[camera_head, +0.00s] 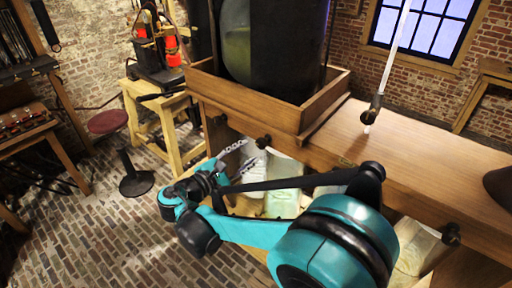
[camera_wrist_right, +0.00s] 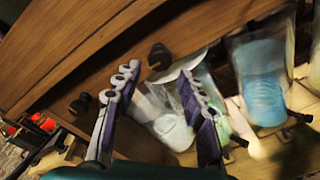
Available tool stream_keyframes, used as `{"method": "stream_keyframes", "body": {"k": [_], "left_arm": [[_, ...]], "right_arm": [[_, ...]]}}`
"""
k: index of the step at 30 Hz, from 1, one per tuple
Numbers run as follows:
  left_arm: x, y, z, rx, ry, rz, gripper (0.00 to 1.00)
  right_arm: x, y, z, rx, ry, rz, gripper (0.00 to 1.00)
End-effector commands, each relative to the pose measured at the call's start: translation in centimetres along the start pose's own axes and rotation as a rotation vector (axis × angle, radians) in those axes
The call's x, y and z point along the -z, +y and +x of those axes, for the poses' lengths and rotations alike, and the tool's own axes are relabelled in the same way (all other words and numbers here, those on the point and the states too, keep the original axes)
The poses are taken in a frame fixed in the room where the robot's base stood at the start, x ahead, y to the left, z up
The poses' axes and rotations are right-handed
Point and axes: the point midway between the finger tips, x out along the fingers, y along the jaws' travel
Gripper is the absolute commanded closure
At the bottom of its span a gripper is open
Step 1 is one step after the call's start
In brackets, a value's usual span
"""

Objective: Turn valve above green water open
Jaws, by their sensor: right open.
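My right gripper (camera_head: 240,156) is open, with its two fingers apart near the bench front; they also show in the right wrist view (camera_wrist_right: 158,75). A dark valve knob (camera_head: 263,141) on the bench front is close beyond the fingertips. In the wrist view this knob (camera_wrist_right: 160,55) appears between and just beyond the tips, with no clear contact. A jar with pale green contents (camera_head: 284,198) stands below the bench top, partly hidden by my arm; it is partly behind a finger in the wrist view (camera_wrist_right: 238,125). My left gripper is not in view.
Another valve knob (camera_head: 220,120) sits to the left, and one (camera_head: 450,235) to the right. A whitish jar (camera_head: 248,182) stands beside the green one. A blue jar (camera_wrist_right: 263,82) shows in the wrist view. A large dark tank in a wooden tray (camera_head: 235,96) stands on the bench.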

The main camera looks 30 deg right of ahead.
Motion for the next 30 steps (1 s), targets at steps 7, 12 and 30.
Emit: {"method": "stream_keyframes", "body": {"k": [7,12,30], "left_arm": [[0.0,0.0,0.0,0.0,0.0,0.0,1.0],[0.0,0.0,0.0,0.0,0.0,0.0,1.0],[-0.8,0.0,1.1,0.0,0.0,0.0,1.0]], "right_arm": [[0.1,0.0,-3.8,-0.001,0.001,-0.001,0.59],[0.0,0.0,-4.5,0.0,0.001,0.0,0.59],[0.8,-3.5,-2.7,0.093,0.111,0.081,0.59]]}}
